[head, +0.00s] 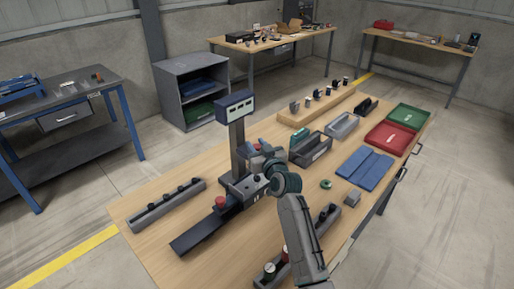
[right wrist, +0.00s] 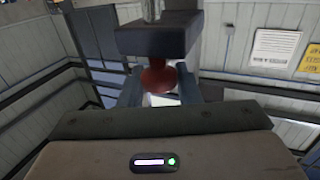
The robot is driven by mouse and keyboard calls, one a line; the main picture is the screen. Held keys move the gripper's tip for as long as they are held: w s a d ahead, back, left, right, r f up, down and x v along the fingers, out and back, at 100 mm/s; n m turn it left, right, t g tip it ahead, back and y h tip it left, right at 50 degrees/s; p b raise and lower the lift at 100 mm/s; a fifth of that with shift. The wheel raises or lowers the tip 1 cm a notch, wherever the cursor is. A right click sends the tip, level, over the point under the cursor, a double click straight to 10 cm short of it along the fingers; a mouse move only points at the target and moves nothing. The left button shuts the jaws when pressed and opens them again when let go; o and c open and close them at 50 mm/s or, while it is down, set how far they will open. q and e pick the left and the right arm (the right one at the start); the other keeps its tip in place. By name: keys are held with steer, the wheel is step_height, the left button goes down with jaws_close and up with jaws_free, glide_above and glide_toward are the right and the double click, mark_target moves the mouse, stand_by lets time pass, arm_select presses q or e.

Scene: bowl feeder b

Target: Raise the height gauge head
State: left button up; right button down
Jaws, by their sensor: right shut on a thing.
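The height gauge stands on the wooden bench, with a dark upright column (head: 237,145) and a display box (head: 234,106) at its top. A long dark base (head: 205,232) lies at its foot. A red knob (head: 220,202) shows low down by the column. My right gripper (head: 229,196) reaches in beside the column. In the right wrist view, its two fingers (right wrist: 159,90) are shut on the red knob (right wrist: 158,76), just below a dark block (right wrist: 158,36). The gauge head is largely hidden behind my gripper in the head view. My left gripper is not in view.
A grey rail with black knobs (head: 166,206) lies left of the gauge. To the right are an open dark bin (head: 311,150), a blue cloth (head: 365,168), a green ring (head: 326,184), a red tray (head: 391,138) and a green tray (head: 408,117).

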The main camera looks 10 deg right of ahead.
steer(key=c, duration=1.1)
jaws_free()
steer(key=shift+r, duration=0.35)
steer(key=shift+s+f, duration=0.1)
steer(key=shift+f, duration=0.05)
steer(key=shift+s+d+f, duration=0.1)
steer(key=shift+s, duration=0.15)
steer(key=s+d+b, duration=0.2)
steer(key=s+b, duration=0.1)
steer(key=s, duration=0.7)
steer(key=shift+r+b, duration=0.2)
steer(key=shift+b, duration=0.15)
